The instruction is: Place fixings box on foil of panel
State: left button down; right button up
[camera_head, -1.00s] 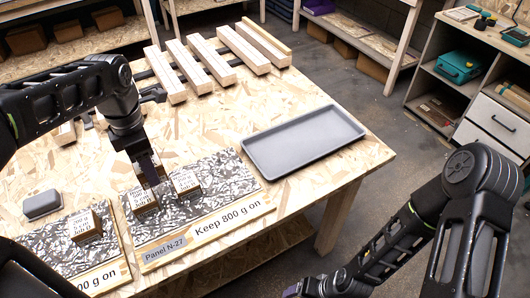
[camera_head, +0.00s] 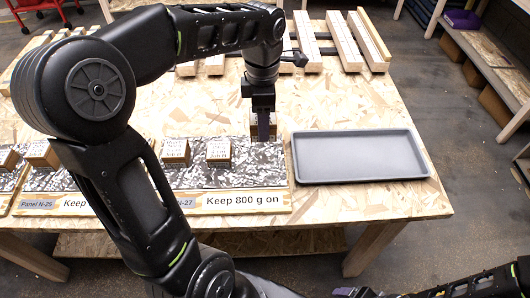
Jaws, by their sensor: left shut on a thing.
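The foil (camera_head: 268,160) of panel N-27 lies on the wooden table, above a front strip reading "Keep 800 g on". Two small brown boxes with printed tops, the left one (camera_head: 174,153) and the right one (camera_head: 218,153), sit upright on this foil. My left gripper (camera_head: 263,128) points down at the foil's back right edge, shut on another brown fixings box (camera_head: 252,126), which its fingers partly hide. I cannot tell whether this box touches anything below. My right gripper (camera_head: 352,292) shows only partly at the bottom edge, its opening unclear.
A grey empty tray (camera_head: 362,176) lies right of the panel. Panel N-25 (camera_head: 38,206) with boxes is at the left, partly behind my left arm. Wooden battens (camera_head: 345,40) lie at the back. The table (camera_head: 400,105) is bare behind the tray.

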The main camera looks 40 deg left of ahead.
pick_arm(q)
notch_tip(320, 180, down, 6)
jog(key=shift+r, duration=0.1)
jog(key=shift+f, duration=1.85)
jog(key=shift+f, duration=0.15)
jog(key=shift+c, duration=2.4)
grip_release()
notch_tip(320, 180, up, 12)
jog(key=shift+r, duration=0.15)
